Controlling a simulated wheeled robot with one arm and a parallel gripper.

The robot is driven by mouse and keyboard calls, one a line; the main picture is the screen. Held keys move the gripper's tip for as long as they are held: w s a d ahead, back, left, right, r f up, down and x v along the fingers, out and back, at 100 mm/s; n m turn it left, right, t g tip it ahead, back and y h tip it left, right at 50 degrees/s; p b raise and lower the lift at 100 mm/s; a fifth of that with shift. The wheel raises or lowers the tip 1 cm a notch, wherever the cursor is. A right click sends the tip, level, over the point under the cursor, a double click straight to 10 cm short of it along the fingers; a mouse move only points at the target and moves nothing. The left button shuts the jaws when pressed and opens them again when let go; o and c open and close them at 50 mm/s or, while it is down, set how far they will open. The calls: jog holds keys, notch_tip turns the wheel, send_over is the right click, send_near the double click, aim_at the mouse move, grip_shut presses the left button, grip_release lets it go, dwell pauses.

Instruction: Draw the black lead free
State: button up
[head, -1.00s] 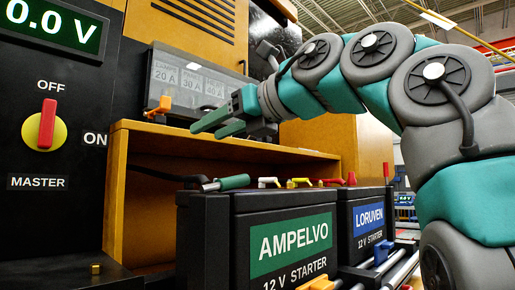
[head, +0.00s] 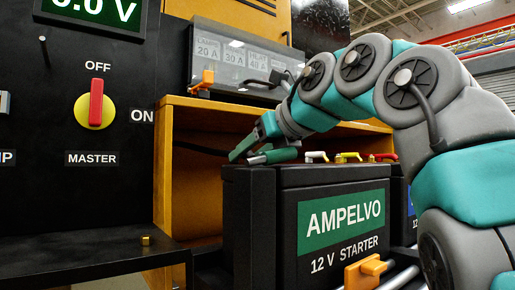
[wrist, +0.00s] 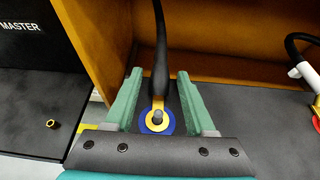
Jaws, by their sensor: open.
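The black lead (wrist: 158,65) runs down from the back of the wooden bay in the wrist view. Its yellow end fitting sits around a dark post with a blue ring (wrist: 157,129) at its base. In the head view the lead (head: 200,150) enters the bay from the left. My gripper (wrist: 156,85) is open, one finger each side of the lead, with gaps between. In the head view my gripper (head: 250,152) is low over the left end of the AMPELVO battery (head: 312,260). Its grip on the fitting is empty; the palm hides what lies below.
The master switch (head: 95,104) has its red handle upright, towards OFF. Wooden bay walls (head: 168,180) stand close behind.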

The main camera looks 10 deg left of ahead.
jog(key=shift+c, duration=0.2)
grip_shut()
dwell(0.3)
dwell(0.5)
dwell(0.3)
